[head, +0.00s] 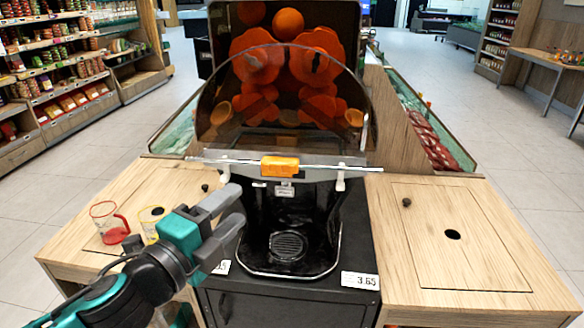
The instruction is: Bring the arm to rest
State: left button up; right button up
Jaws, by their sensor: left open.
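My left arm comes in from the lower left. Its gripper (238,205) is open, with nothing seen between the fingers, in front of the left side of the orange juicer (322,215). The juicer is a black machine with orange squeezing drums behind a clear curved cover, and the cover has an orange handle (280,167). Whether the fingers touch the juicer I cannot tell. My right gripper is not in view.
A clear cup with a red handle (108,222) and a yellow-rimmed cup (152,219) stand on the left wooden counter (165,178), close to my left arm. My arm partly hides the yellow one. The right wooden counter (490,262) is clear, with a round hole.

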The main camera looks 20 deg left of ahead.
pick_arm(q)
notch_tip(320, 180, down, 14)
jog(key=s+n+g, duration=0.1)
jog(key=n+g, duration=0.2)
jog(key=n, duration=0.4)
jog(key=s+d+f+n+g, duration=0.1)
jog(key=s+d+f+n, duration=0.1)
jog(key=f, duration=0.3)
jog(key=s+d+f+n+g, duration=0.1)
jog(key=s+d+f+n, duration=0.1)
jog(key=f, duration=0.4)
jog(key=s+d+f+n+g, duration=0.2)
jog(key=d+f+n, duration=0.2)
jog(key=f+n, duration=0.1)
jog(key=shift+s+f+n, duration=0.3)
jog(key=shift+s, duration=0.1)
jog(key=shift+a, duration=0.1)
jog(key=shift+c, duration=0.3)
